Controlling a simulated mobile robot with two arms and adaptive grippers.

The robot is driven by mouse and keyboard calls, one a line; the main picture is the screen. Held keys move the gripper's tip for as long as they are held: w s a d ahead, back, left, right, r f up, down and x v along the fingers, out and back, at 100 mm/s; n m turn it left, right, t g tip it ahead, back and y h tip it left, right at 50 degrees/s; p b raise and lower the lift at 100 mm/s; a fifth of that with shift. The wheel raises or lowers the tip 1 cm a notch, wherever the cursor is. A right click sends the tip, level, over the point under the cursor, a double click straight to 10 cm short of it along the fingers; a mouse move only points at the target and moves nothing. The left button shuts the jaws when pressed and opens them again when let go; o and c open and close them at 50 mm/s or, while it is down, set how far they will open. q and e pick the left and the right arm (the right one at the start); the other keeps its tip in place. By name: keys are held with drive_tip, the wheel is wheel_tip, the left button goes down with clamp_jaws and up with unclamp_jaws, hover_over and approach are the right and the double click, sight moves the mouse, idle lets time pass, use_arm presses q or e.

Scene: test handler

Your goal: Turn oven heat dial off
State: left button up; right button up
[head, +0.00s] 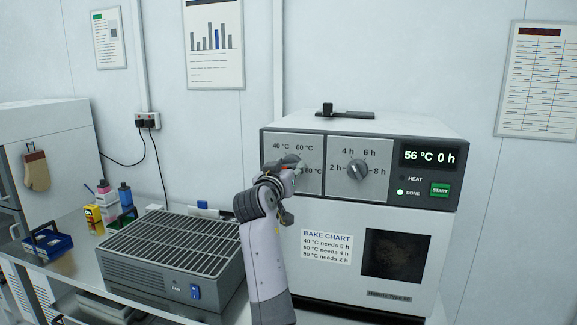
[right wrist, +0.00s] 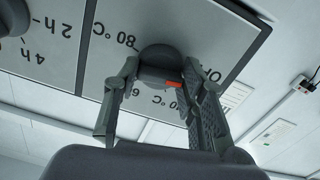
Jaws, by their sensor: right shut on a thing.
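The oven (head: 455,225) stands on the counter with a grey control panel on top. Its left dial, the heat dial (head: 291,158), has 40, 60 and 80 °C marks around it and is mostly covered by my right gripper (head: 290,170). In the right wrist view, my right gripper (right wrist: 163,95) has a finger on each side of the round dark heat dial (right wrist: 160,58) and is shut on it. A red mark shows at the dial between the fingers; its exact setting is unclear. My left gripper is not in view.
The time dial (head: 358,170) is just right. The display (head: 430,157) reads 56 °C 0 h; the DONE lamp (head: 400,192) glows green, and the HEAT lamp (head: 402,178) looks dark. A fan unit (head: 160,280) stands left of my arm.

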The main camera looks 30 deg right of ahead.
drive_tip(key=shift+f+n, duration=0.4)
drive_tip(key=shift+n, duration=0.3)
drive_tip(key=o, duration=0.8)
drive_tip(key=shift+c, duration=0.2)
drive_tip(key=o, duration=0.4)
drive_tip(key=shift+r, duration=0.3)
drive_tip(key=shift+s+a, duration=0.1)
drive_tip(key=shift+s, duration=0.05)
drive_tip(key=v, duration=0.7)
drive_tip(key=shift+a, duration=0.1)
